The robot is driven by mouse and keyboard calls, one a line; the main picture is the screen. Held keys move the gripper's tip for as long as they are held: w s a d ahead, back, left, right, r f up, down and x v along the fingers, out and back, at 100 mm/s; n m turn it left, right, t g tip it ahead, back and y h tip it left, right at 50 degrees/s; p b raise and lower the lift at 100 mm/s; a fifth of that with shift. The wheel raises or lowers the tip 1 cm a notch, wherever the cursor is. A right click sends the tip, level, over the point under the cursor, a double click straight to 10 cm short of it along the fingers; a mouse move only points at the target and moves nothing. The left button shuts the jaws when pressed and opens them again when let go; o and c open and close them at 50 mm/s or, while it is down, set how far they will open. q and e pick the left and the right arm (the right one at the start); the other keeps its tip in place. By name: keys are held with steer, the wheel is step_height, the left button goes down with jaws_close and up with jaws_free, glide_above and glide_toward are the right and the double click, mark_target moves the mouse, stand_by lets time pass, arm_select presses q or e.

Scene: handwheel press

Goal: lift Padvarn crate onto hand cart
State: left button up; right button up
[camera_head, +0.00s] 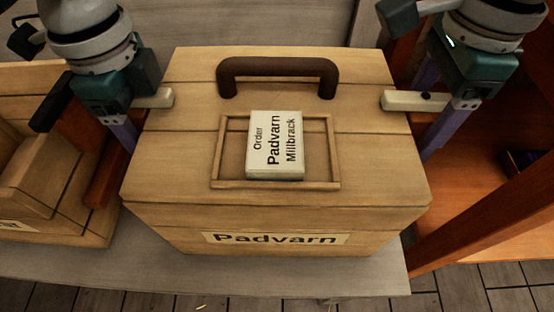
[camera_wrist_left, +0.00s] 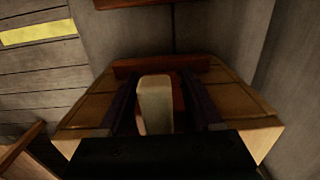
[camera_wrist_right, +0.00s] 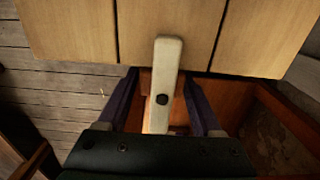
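The Padvarn crate (camera_head: 385,165) is a pale wooden box with a dark handle on its lid and "Padvarn" on its front. It stands level on a grey surface. A cream peg juts from each side. My left gripper (camera_head: 124,135) is at the crate's left side; in the left wrist view the left peg (camera_wrist_left: 155,100) lies between its spread fingers. My right gripper (camera_head: 435,142) is at the right side; the right peg (camera_wrist_right: 165,75) lies between its spread fingers, with gaps on both sides. I cannot identify the hand cart for sure.
An "Order Padvarn Millbrack" block (camera_head: 275,146) lies in a frame on the lid. Another wooden crate (camera_head: 75,215) stands close on the left. Orange-brown woodwork (camera_head: 490,215) stands close on the right. The grey surface (camera_head: 330,278) ends just in front, above a plank floor.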

arm_select(q)
jaws_close()
arm_select(e)
jaws_close()
stand_by(0.7)
